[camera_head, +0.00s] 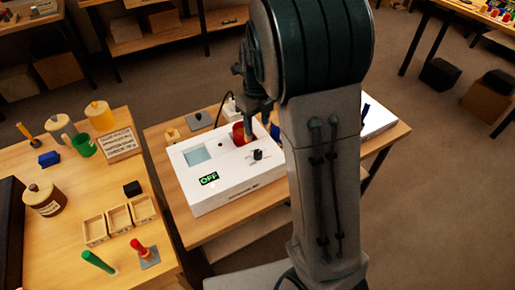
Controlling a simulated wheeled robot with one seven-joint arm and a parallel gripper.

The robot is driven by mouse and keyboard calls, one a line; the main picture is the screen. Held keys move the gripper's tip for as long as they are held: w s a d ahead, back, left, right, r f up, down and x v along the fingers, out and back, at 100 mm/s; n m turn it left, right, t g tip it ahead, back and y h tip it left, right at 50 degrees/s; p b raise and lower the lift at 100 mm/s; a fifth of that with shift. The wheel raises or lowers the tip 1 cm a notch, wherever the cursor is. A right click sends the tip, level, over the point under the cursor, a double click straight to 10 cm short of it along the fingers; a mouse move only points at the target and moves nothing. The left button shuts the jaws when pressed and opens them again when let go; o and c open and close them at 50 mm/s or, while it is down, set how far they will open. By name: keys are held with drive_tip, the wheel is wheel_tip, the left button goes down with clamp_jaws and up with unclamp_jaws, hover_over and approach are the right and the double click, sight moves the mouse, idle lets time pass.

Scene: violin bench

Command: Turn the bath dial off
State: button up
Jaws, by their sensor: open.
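The white bath unit (236,186) sits on a wooden bench in the head view. Its black dial (258,154) is on the right part of the top face. A green lit display (209,178) on the unit reads OFF. A red round vessel or well (238,131) is at the back of the top face, beside a pale bluish square window (197,155). My gripper (249,136) points down at the red vessel, behind the dial and apart from it. It is open and small in view. My arm hides the unit's right side.
A second bench (120,185) at the left holds jars, a green cup (83,145), small wooden boxes (118,218) and tools. A white object (378,121) lies on the bench right of my arm. Open floor (440,190) is at the right.

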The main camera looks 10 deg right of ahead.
sight(257, 151)
wheel_tip(257, 151, down, 12)
idle(0.4)
drive_tip(key=c, duration=1)
